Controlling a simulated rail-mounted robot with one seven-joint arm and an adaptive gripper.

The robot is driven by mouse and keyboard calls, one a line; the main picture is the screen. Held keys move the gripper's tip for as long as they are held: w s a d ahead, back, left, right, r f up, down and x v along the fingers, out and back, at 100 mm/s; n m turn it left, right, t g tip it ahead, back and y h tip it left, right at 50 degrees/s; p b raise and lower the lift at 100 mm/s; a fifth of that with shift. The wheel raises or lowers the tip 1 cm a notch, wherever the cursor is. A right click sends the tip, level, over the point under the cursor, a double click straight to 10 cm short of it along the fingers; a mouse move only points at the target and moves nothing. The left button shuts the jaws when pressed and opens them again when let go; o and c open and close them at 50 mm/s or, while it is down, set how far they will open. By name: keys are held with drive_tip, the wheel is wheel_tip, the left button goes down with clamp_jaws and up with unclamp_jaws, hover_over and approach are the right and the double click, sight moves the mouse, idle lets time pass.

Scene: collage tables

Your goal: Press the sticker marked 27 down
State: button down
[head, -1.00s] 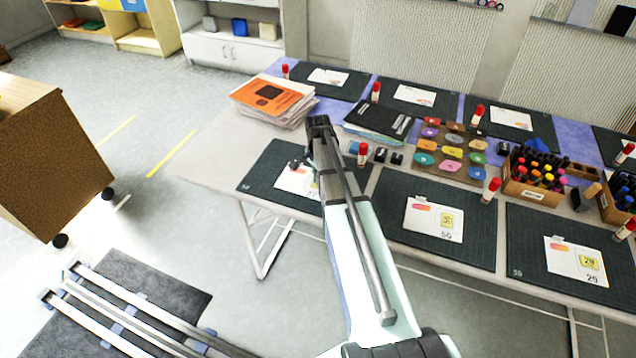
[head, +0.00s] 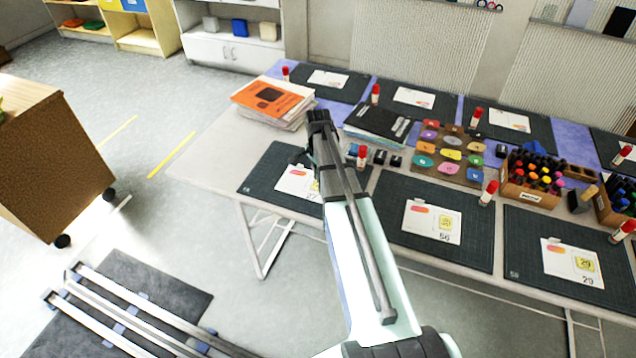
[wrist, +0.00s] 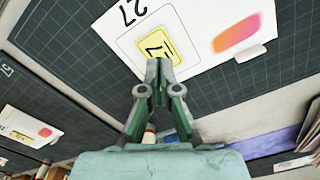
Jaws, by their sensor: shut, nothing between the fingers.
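The yellow sticker (wrist: 157,46) shows in the wrist view inside a printed frame on a white card (wrist: 208,22), with a printed 27 beside it. My gripper (wrist: 160,72) is shut and empty. Its fingertips overlap the sticker's lower edge in that view; I cannot tell whether they touch it. In the head view the card (head: 290,181) lies on the front left dark mat (head: 262,178), and my arm hides the sticker.
Neighbouring mats hold cards marked 56 (head: 432,222) and 29 (head: 572,263). A red-capped glue stick (head: 362,157) stands behind my arm. An orange-topped paper stack (head: 272,98), a tray of coloured pieces (head: 447,153) and a marker box (head: 530,190) stand farther back.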

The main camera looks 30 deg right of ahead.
drive_tip(key=shift+r+p, duration=0.95)
drive_tip(key=shift+r, duration=0.95)
